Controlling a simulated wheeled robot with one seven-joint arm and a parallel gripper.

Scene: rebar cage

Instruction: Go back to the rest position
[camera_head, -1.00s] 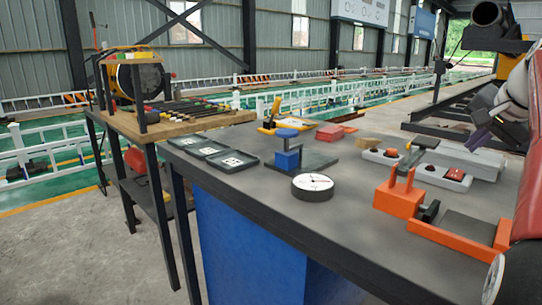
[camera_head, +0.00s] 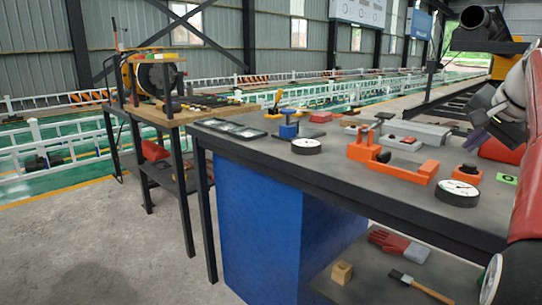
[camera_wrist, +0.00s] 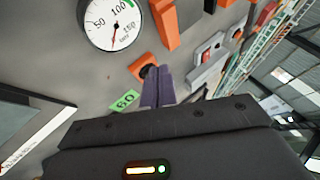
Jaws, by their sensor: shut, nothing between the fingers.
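My gripper (camera_wrist: 158,88) shows in the wrist view as two dark purple fingers pressed together, shut with nothing between them. It hangs above the grey workbench. In the head view my gripper (camera_head: 480,138) is at the right edge, raised above the bench, and part of my arm fills that edge.
The grey workbench (camera_head: 330,172) carries an orange clamp fixture (camera_head: 400,168), a white dial gauge (camera_head: 457,192), a second dial (camera_head: 306,146) and black trays (camera_head: 228,128). A wooden table (camera_head: 160,115) stands left. A lower shelf holds a red glove (camera_head: 400,244), wooden block (camera_head: 342,272) and brush (camera_head: 420,286). Floor at lower left is clear.

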